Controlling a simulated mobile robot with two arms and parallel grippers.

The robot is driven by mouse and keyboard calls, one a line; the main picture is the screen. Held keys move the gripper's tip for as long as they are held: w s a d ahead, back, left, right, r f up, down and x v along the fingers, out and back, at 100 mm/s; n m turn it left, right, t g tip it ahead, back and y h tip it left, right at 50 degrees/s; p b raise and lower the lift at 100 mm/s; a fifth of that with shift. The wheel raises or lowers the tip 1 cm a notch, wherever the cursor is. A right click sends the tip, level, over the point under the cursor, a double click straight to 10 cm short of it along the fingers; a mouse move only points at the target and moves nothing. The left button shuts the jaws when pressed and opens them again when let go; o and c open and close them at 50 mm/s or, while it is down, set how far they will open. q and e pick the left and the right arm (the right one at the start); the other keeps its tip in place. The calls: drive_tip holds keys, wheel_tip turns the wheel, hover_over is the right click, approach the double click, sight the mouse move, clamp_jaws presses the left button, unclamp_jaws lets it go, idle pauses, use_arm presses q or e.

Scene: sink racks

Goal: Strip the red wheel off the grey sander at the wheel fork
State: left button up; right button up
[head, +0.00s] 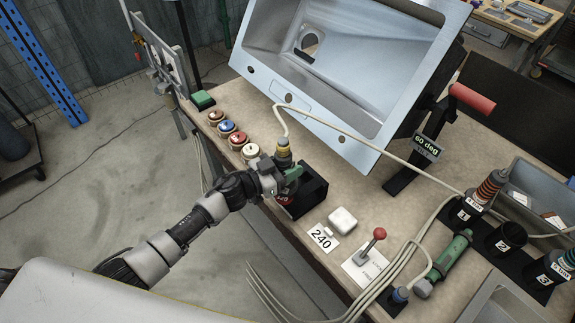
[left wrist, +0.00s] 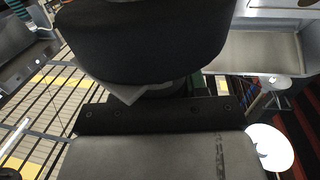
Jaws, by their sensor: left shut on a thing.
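My left gripper (head: 278,176) is shut on a hand tool (head: 284,156), which I take to be the sander. The tool has a grey top with a yellow band, a cord rising from it, and a green part beside the jaws. It is over a black box-like holder (head: 313,190) at the bench's front edge, likely the wheel fork. A small red patch (head: 284,199) shows low at the holder's left side; I cannot tell whether it is the wheel or a marking. The left wrist view shows a large dark body (left wrist: 145,40) close up. My right gripper is out of view.
Several coloured round pots (head: 238,138) line the bench's left edge. A tilted metal sink (head: 350,60) stands behind. A white block (head: 342,218), a "240" card (head: 322,238), a red-knobbed lever (head: 375,238) and a green tool (head: 450,258) lie right. Numbered holders (head: 505,240) stand beyond.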

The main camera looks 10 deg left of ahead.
use_arm(q)
drive_tip(key=b+x, duration=0.1)
drive_tip(key=x, duration=0.6)
drive_tip(key=shift+w+a, duration=0.3)
drive_tip(key=shift+w, duration=0.05)
idle(0.6)
drive_tip(key=shift+r+p, duration=0.5)
drive_tip(key=shift+r, duration=0.2)
idle(0.8)
